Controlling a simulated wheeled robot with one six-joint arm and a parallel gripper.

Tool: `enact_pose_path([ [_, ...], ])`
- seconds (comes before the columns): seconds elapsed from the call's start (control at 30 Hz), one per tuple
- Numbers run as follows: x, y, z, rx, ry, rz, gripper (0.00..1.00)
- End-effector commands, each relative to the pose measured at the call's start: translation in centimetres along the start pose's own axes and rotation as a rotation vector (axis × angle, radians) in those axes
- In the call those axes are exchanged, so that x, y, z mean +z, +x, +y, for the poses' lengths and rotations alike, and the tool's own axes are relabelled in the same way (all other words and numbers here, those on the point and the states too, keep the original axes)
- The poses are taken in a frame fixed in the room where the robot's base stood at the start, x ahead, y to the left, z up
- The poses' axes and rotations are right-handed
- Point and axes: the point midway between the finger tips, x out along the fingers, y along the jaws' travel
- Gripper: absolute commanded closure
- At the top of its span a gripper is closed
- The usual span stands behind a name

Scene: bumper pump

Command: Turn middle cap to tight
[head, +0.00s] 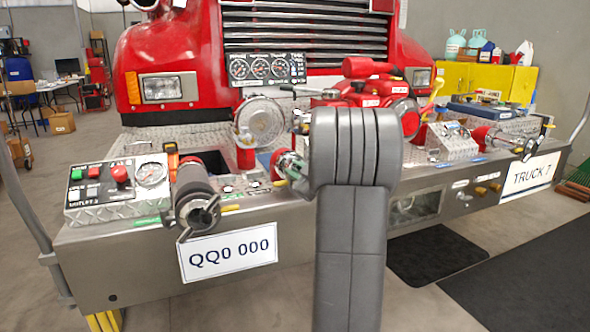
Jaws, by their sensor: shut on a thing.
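A fitting with a shiny metal end and a touch of green and red (289,165) shows at the middle of the bumper, just left of my arm. It seems to be the middle outlet with its cap, but its right side is hidden, and I cannot tell how tight it is. My grey arm stands upright in front of the bumper, and my gripper is hidden behind it. The left outlet (195,200) has a dark body and a metal end with lugs. The right outlet (505,140) has a red body and a metal end.
The steel bumper (145,262) of a red truck (208,35) spans the view. A control box with buttons and a gauge (115,185) stands at its left. A round silver disc (260,120) and red pump parts (375,90) rise behind.

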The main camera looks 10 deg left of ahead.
Motion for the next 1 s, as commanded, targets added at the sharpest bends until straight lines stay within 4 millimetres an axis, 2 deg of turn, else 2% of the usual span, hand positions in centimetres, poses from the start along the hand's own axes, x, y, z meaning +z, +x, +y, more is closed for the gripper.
enact_pose_path([
  [0.43,0.1,-0.5,2.2,0.076,0.387,0.078,1.0],
  [1.0,2.1,-1.3,4.4,0.177,0.907,0.183,1.0],
])
